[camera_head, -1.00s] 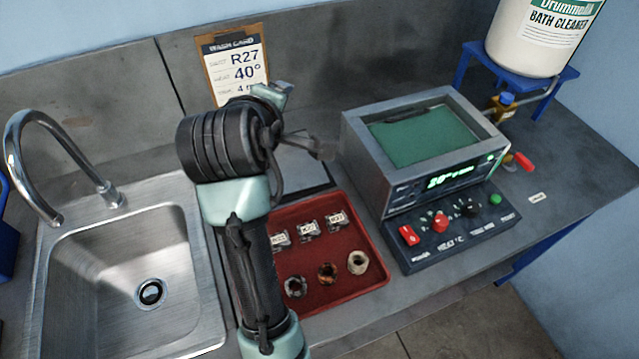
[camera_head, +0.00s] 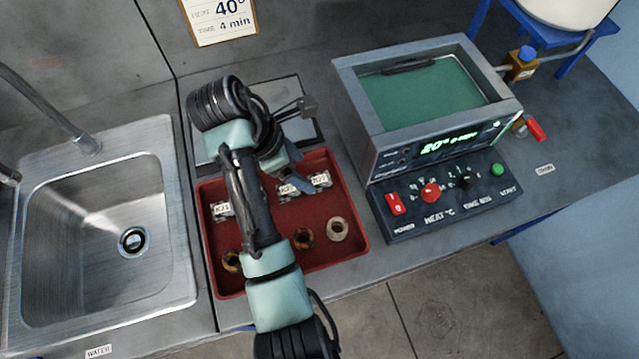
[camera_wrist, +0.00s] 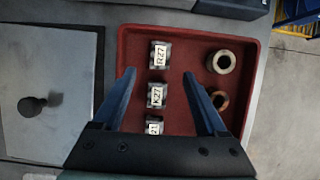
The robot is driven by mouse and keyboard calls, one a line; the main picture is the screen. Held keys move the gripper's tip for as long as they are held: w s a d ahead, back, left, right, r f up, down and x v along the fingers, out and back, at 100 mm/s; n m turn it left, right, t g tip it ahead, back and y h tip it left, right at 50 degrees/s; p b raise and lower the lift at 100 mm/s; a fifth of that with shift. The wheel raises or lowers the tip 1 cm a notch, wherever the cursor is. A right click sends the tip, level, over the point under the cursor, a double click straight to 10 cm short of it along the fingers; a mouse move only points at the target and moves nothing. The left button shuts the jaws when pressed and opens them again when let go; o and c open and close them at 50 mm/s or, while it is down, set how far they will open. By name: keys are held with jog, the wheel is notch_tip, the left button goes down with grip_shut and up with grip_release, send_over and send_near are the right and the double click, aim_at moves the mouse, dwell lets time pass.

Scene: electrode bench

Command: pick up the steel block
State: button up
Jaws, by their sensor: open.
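A red tray (camera_head: 335,262) holds three small grey metal blocks with white labels. In the wrist view they stand in a column: one reads R27 (camera_wrist: 160,55), the middle one seems to read K27 (camera_wrist: 157,96), and the nearest (camera_wrist: 154,127) is partly cut off by my gripper. I cannot tell which is meant as the steel block. My gripper (camera_wrist: 157,75) is open and empty above the tray. Its blue fingers straddle the column in the picture, with the middle block between them and the R27 block just beyond the tips. My arm covers part of the tray in the head view.
Brown and pale rings (camera_wrist: 221,62) lie in the tray beside the blocks. A green-topped heater bath (camera_head: 357,120) with a control panel (camera_head: 445,205) stands right of the tray. A sink (camera_head: 60,310) lies left. A grey plate (camera_wrist: 55,70) with a dark knob lies behind the tray.

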aim_at(319, 179)
jog(key=shift+d+p+x, duration=0.2)
jog(key=shift+x, duration=1.35)
jog(key=shift+d+p+x, duration=0.15)
jog(key=shift+d+x, duration=0.1)
jog(key=shift+x, duration=1.3)
jog(key=shift+w+r, duration=0.15)
jog(key=shift+r, duration=0.05)
grip_shut()
